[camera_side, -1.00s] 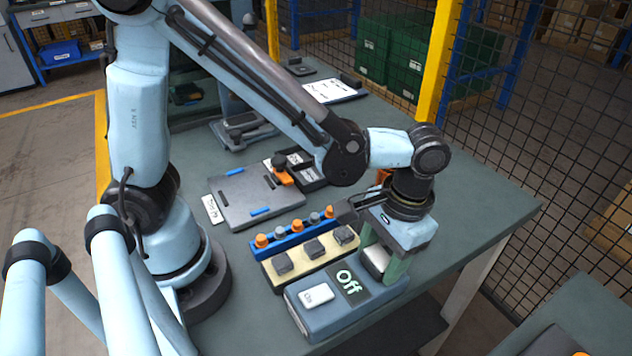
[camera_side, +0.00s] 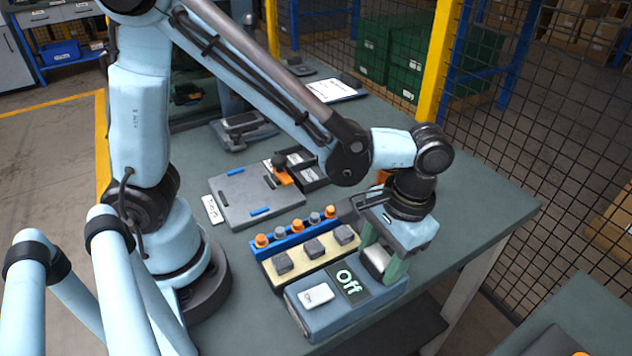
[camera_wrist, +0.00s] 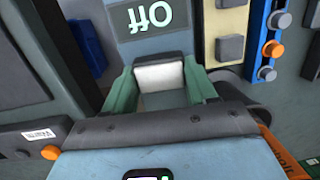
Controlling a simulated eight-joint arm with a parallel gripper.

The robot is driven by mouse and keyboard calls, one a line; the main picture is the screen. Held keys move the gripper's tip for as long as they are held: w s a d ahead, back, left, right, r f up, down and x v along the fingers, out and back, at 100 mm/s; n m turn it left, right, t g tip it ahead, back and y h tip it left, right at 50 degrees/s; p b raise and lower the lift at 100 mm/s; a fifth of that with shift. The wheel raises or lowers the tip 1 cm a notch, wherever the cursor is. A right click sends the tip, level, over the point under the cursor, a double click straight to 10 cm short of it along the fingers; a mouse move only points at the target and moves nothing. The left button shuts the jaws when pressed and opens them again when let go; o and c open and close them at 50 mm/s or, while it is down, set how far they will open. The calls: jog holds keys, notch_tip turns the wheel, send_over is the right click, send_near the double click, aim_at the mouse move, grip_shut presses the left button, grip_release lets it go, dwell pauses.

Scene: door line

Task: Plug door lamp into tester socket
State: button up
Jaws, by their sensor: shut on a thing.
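The door lamp, a small pale block (camera_side: 376,257), is between the green fingers of my gripper (camera_side: 381,261). It also shows in the wrist view (camera_wrist: 160,76), with a finger against each side. My gripper is shut on it and points down at the right end of the blue-grey tester (camera_side: 325,316). The tester's display (camera_side: 349,283) reads "Off", and a white button (camera_side: 317,295) is left of it. The display also shows upside down in the wrist view (camera_wrist: 150,15). The lamp's underside and the socket are hidden, so I cannot tell how deep the lamp sits.
Behind the tester is a cream strip (camera_side: 297,270) with grey blocks, then a blue rack (camera_side: 288,241) with orange and grey knobs. A grey panel (camera_side: 240,190) and black tray (camera_side: 312,181) lie farther back. The table's right side (camera_side: 480,200) is clear.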

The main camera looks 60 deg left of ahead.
jog(key=f, duration=0.1)
jog(key=f+t, duration=0.1)
jog(key=f, duration=0.1)
jog(key=shift+s+f+t+h, duration=0.25)
jog(key=shift+f+t+h, duration=0.05)
jog(key=shift+f+h, duration=0.1)
jog(key=o, duration=1.1)
jog(key=shift+o, duration=0.7)
notch_tip(320, 180, up, 16)
jog(key=w+g, duration=0.1)
jog(key=w, duration=0.1)
jog(key=shift+d+g+y, duration=0.3)
jog(key=shift+d+y, duration=0.1)
jog(key=shift+f, duration=0.1)
